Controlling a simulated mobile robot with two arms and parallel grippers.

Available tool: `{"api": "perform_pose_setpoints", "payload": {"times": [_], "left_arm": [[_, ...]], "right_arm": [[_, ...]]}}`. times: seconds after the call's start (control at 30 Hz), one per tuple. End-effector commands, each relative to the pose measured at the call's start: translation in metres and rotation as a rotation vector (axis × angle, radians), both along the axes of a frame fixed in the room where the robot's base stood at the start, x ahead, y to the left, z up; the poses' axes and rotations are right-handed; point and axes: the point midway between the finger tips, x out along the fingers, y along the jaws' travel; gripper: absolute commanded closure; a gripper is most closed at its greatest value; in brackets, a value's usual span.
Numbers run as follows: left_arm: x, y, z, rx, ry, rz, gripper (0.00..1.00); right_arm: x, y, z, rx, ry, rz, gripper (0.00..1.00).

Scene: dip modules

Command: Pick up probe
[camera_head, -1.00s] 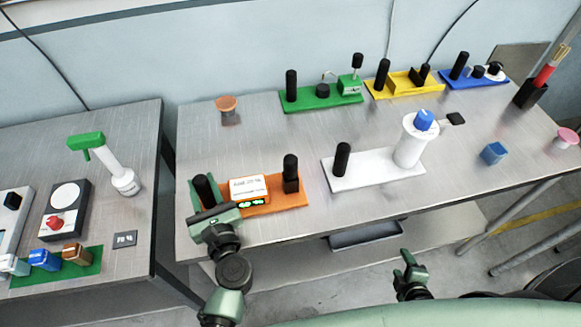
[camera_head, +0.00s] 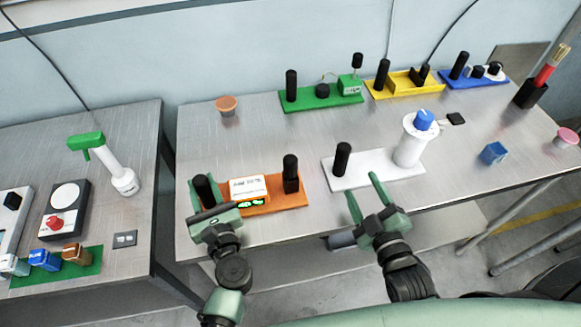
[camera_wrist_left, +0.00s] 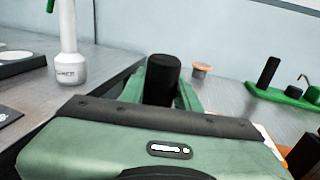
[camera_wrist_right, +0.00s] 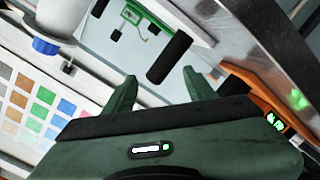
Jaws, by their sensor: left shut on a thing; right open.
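The orange module (camera_head: 262,206) stands near the front edge of the table, with a white box (camera_head: 247,187) showing green digits. A black upright cylinder in a black block (camera_head: 291,176) stands at its right end; it looks like the probe in its holder. My left gripper (camera_head: 203,194) is shut on the black handle at the module's left end; the handle also shows between its fingers in the left wrist view (camera_wrist_left: 162,78). My right gripper (camera_head: 363,188) is open and empty, right of the black cylinder and in front of the white module (camera_head: 375,176).
The white module carries a black handle (camera_head: 342,158) and a white cylinder with a blue cap (camera_head: 424,120). Green (camera_head: 310,103), yellow (camera_head: 410,90) and blue modules line the back. A blue cube (camera_head: 493,153) lies right.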

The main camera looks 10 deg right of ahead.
Motion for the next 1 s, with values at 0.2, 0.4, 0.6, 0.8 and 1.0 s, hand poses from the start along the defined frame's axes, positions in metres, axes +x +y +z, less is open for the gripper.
{"api": "perform_pose_setpoints", "payload": {"times": [0.2,0.4,0.6,0.8,1.0], "left_arm": [[0.0,0.0,0.0,0.0,-0.001,0.0,1.0],[0.0,0.0,0.0,0.0,-0.001,0.0,1.0],[0.0,0.0,0.0,0.0,-0.001,0.0,1.0],[0.0,0.0,0.001,0.0,-0.001,0.0,1.0],[0.0,0.0,0.0,0.0,-0.001,0.0,1.0]], "right_arm": [[0.009,0.083,0.022,0.536,-0.027,0.113,0.44],[0.01,0.118,0.033,0.778,-0.012,0.164,0.44],[0.035,0.129,0.036,0.819,-0.012,0.173,0.44],[0.066,0.136,0.035,0.816,-0.01,0.171,0.44],[0.079,0.14,0.035,0.815,-0.009,0.17,0.44]]}}
